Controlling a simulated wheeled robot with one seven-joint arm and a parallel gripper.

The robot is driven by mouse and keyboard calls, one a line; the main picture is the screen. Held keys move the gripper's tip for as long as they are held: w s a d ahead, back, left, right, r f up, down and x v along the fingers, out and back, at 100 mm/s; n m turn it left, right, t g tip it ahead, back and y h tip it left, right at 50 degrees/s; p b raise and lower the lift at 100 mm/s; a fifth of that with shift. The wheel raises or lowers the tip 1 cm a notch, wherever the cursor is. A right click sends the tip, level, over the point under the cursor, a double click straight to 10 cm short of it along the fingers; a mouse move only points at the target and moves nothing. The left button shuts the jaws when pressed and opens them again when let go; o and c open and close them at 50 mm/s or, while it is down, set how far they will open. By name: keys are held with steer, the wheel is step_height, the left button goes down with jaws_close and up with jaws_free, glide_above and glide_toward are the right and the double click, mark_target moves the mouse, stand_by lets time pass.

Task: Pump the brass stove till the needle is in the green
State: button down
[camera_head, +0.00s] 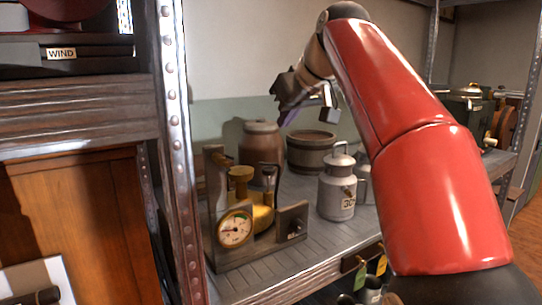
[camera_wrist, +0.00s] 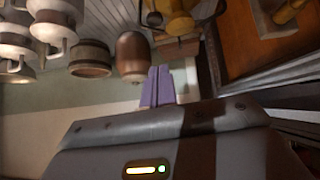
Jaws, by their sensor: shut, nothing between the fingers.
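The brass stove (camera_head: 262,212) stands on the shelf in a wooden stand, with a knob-topped brass part (camera_head: 240,178) rising at its left. A round gauge (camera_head: 235,229) with a pale face is on the stand's front; its needle is too small to read surely. In the wrist view, part of the brass stove (camera_wrist: 178,18) shows at the top edge.
A brown jar (camera_head: 262,147) and a wooden tub (camera_head: 311,152) stand behind the stove. A grey milk can (camera_head: 337,190) stands to its right. A metal shelf post (camera_head: 174,120) rises at the left. The shelf front between stove and can is clear.

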stand_by(0.3)
steer(key=b, duration=0.2)
glide_above(268, 172)
step_height(268, 172, down, 7)
steer(key=f, duration=0.1)
steer(key=f+b, duration=0.1)
steer(key=shift+s+d+f, duration=0.1)
steer(key=shift+d+f, duration=0.25)
steer(key=shift+f, duration=0.7)
step_height(268, 172, down, 4)
steer(key=b, duration=0.3)
steer(key=shift+f, duration=0.25)
steer(key=shift+d, duration=0.1)
